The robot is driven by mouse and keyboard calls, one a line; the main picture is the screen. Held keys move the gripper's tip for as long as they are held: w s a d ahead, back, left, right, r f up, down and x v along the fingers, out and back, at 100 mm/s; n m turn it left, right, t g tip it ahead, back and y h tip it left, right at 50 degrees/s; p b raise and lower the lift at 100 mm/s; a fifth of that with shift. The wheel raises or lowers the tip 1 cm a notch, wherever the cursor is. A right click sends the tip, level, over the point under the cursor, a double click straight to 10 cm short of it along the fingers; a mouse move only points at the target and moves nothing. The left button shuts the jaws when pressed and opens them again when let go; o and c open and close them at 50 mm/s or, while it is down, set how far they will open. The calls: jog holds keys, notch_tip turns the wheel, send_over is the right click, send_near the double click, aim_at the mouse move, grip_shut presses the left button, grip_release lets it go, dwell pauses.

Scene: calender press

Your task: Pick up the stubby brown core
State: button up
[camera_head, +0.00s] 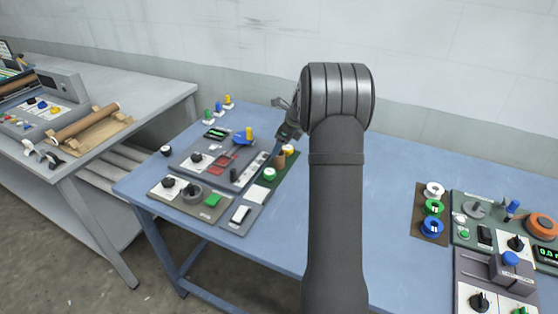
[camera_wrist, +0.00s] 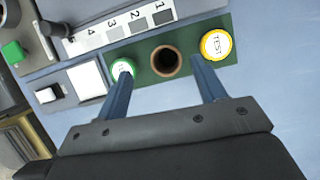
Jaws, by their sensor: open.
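The stubby brown core (camera_wrist: 165,60) stands upright on a dark green mat (camera_wrist: 144,72), its dark round hole facing the camera in the wrist view. In the head view the core (camera_head: 281,162) shows as a small brown shape just below my gripper (camera_head: 277,150). In the wrist view my gripper (camera_wrist: 163,70) is open, its two blue fingers on either side of the core with gaps between. A green-rimmed white-topped piece (camera_wrist: 122,68) stands close by the left finger. A yellow-rimmed piece marked TEST (camera_wrist: 216,44) stands close by the right finger.
A numbered strip (camera_wrist: 115,33) lies behind the core. A grey control panel (camera_head: 215,165) with knobs and switches is left of it. Blue table surface (camera_head: 400,165) is free to the right, up to a brown mat (camera_head: 419,224) with spools.

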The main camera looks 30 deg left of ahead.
aim_at(279, 160)
jog(key=x, duration=0.5)
jog(key=shift+w+d+f, duration=0.2)
jog(key=shift+w, duration=0.15)
jog(key=c, duration=1)
